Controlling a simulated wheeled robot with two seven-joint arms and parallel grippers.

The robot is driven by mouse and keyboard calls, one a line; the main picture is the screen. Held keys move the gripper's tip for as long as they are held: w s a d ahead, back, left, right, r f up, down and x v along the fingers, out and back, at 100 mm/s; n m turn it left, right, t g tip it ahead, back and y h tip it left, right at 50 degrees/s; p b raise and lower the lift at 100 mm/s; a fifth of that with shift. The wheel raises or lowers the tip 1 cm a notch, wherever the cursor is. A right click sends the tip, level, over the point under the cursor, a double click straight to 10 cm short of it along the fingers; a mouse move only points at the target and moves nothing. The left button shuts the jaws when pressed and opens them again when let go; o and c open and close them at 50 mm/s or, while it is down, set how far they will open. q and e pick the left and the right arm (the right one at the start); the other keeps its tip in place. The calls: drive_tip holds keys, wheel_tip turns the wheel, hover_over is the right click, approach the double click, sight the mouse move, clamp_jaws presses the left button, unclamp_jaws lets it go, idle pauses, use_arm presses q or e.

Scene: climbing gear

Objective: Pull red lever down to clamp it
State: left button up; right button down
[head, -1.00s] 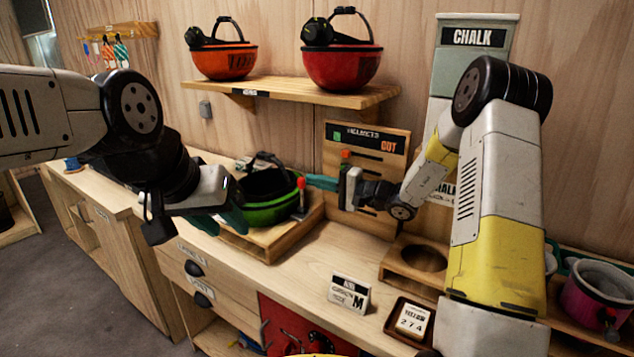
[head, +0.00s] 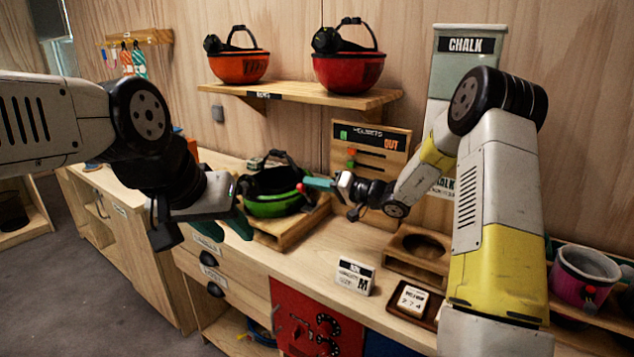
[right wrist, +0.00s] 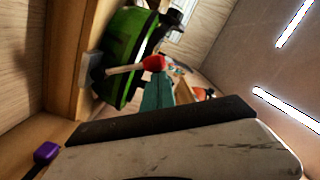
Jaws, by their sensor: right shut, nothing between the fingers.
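The red-tipped lever (head: 300,187) stands at the front right of a green helmet (head: 274,205) on a wooden block. In the right wrist view, its red knob (right wrist: 153,62) tops a pale shaft that rises from a grey base on the wood. My right gripper (head: 318,184) is shut and empty, its teal fingertips close beside the knob at its right. The teal fingers also show in the right wrist view (right wrist: 158,92), just beside the knob; I cannot tell whether they touch it. My left gripper (head: 224,227) hangs open and empty in front of the helmet's left side.
A shelf (head: 300,97) above holds an orange helmet (head: 238,67) and a red helmet (head: 348,72). A slotted helmets board (head: 385,150) stands behind my right gripper. A size sign (head: 355,276) and a wooden holder (head: 415,262) stand on the counter at right.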

sight(301, 190)
drive_tip(key=s+n, duration=0.1)
drive_tip(key=s+a+f+n, duration=0.1)
drive_tip(key=n, duration=0.1)
drive_tip(key=shift+s+a+f, duration=0.2)
drive_tip(key=shift+a, duration=0.1)
drive_tip(key=shift+s+a+f, duration=0.35)
drive_tip(key=shift+s+f, duration=0.15)
drive_tip(key=shift+f, duration=0.2)
drive_tip(key=shift+s+a+f, duration=0.3)
drive_tip(key=shift+s+f, duration=0.15)
drive_tip(key=shift+f, duration=0.2)
drive_tip(key=shift+s+f, duration=0.15)
drive_tip(key=shift+f, duration=0.15)
